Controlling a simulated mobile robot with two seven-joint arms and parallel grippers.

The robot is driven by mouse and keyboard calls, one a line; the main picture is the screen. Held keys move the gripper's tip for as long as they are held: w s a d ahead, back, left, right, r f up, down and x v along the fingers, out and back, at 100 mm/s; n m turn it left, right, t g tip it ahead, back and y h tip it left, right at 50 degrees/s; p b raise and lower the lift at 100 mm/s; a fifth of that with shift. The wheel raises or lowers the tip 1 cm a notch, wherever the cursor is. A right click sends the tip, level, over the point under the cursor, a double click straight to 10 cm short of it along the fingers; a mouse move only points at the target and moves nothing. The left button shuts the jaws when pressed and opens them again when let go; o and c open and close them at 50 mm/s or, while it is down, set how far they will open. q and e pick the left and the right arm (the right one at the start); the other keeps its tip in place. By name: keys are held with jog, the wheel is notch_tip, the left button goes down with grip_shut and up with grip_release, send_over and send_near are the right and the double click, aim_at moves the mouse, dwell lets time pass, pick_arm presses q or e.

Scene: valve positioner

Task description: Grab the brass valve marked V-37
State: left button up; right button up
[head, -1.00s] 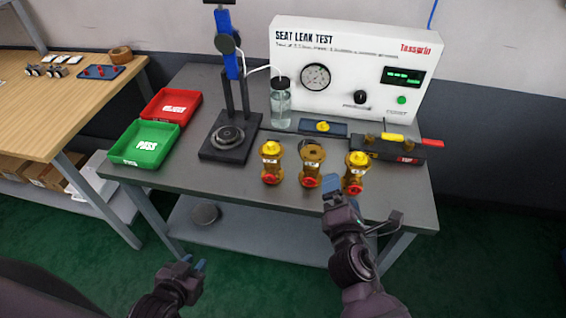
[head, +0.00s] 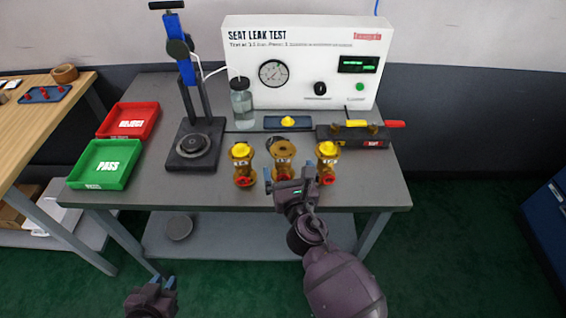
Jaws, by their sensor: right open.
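Three brass valves stand upright in a row near the table's front edge: a left one (head: 242,166) and a right one (head: 327,160) with yellow tops, and a middle one (head: 283,152) with an open, brownish top. The left and right ones show red parts low on the front. Their small tags are too blurred to read, so I cannot tell which is V-37. My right gripper (head: 290,179) is open at the middle valve, its fingers spread left and right, hiding the valve's lower part. Contact is unclear. My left gripper (head: 163,281) is open and empty, low in front of the table.
Behind the valves are a blue tray (head: 268,124) with a yellow part, a clamp fixture (head: 352,136) and the leak test panel (head: 300,85). A press stand (head: 194,148), a bottle (head: 242,108), a green PASS bin (head: 105,165) and a red REJECT bin (head: 128,120) stand left.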

aim_at(285, 154)
jog(key=shift+f+b+x, duration=0.2)
jog(key=shift+b+x, duration=0.25)
jog(key=shift+x, duration=2.35)
jog(key=shift+d, duration=0.1)
jog(key=c, duration=1.6)
jog(key=shift+r, duration=0.15)
jog(key=shift+c, duration=0.7)
jog(key=shift+r, duration=0.1)
